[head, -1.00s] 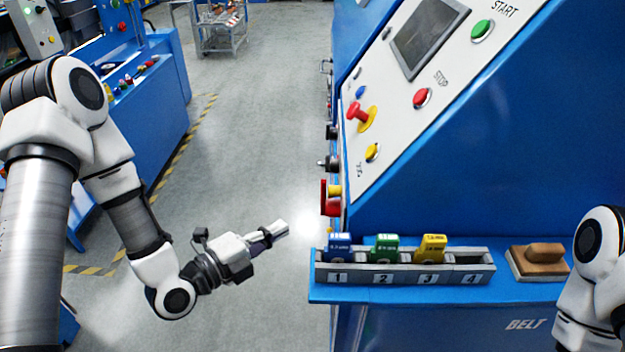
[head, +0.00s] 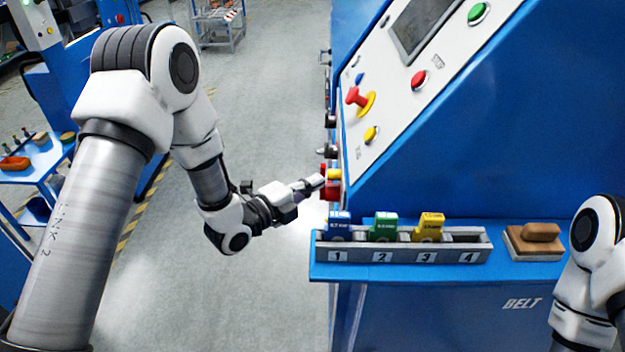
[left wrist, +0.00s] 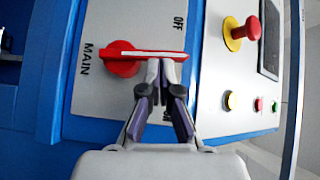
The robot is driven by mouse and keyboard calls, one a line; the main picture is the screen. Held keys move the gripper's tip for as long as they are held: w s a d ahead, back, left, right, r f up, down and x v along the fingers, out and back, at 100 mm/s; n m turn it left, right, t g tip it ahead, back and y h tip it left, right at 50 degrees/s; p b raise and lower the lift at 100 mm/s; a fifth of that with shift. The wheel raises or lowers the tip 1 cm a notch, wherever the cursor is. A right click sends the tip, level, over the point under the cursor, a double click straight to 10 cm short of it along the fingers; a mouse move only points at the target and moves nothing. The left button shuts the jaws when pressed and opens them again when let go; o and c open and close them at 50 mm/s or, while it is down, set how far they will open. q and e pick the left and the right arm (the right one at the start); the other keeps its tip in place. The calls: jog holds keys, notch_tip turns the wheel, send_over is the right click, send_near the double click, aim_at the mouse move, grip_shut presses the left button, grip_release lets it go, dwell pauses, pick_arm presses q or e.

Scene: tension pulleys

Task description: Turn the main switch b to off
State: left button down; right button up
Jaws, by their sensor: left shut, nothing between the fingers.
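The main switch (left wrist: 120,58) is a red rotary handle with a white line, on a light panel marked MAIN, in the left wrist view. Its lever points right in that picture, between the OFF label (left wrist: 178,20) above and a label below that my fingers partly cover. My left gripper (left wrist: 162,68) is shut and empty, its fingertips at the lower edge of the lever; I cannot tell whether they touch. In the head view my left gripper (head: 321,182) is beside the red switch (head: 333,191) on the machine's left side. My right gripper is out of view.
A ledge juts from the blue machine, with a numbered rack (head: 400,257) of blue, green and yellow pieces and a brown block (head: 541,232). Start, stop and red emergency buttons (head: 356,97) sit on the sloped panel.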

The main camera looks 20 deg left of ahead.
pick_arm(q)
jog(key=shift+d, duration=0.15)
jog(key=shift+s+r, duration=0.1)
jog(key=shift+w+r+g+p, duration=0.1)
jog(key=shift+w+g+p, duration=0.1)
jog(key=shift+g+p, duration=0.15)
